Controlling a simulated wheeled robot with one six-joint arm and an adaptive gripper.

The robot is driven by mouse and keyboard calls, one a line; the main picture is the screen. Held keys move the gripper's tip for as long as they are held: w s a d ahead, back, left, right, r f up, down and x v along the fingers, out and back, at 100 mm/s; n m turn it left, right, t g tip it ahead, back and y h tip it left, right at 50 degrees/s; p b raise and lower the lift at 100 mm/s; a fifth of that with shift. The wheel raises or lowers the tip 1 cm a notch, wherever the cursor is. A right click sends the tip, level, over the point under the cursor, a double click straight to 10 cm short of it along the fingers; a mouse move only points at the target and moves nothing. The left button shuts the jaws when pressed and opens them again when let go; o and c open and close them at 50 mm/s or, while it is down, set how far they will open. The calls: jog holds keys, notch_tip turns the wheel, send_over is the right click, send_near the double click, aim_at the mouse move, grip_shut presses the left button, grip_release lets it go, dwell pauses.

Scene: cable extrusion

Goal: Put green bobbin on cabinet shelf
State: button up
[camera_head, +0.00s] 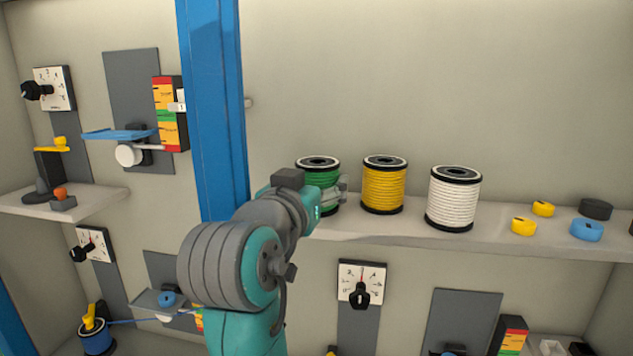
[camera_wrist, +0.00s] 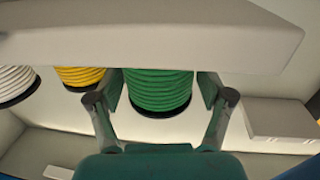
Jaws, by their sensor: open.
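The green bobbin (camera_head: 322,175) has black rims and stands upright on the cabinet shelf (camera_head: 400,230), at its left end beside the blue post. My gripper (camera_head: 338,192) is at the bobbin, with part of it hidden behind my own wrist. In the wrist view, which looks upside down, the green bobbin (camera_wrist: 158,90) is between the two open fingers of my gripper (camera_wrist: 160,88). There is a narrow gap beside each finger; I cannot tell whether either touches. The shelf edge (camera_wrist: 150,40) crosses the top of that view.
A yellow bobbin (camera_head: 383,185) and a white bobbin (camera_head: 453,200) stand to the right on the same shelf. Yellow, blue and black caps (camera_head: 586,230) lie further right. The blue post (camera_head: 212,110) rises close to the left of my wrist. Dials and panels are on the wall.

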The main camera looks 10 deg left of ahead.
jog(key=s+a, duration=0.1)
jog(key=s, duration=0.5)
jog(key=shift+s, duration=0.2)
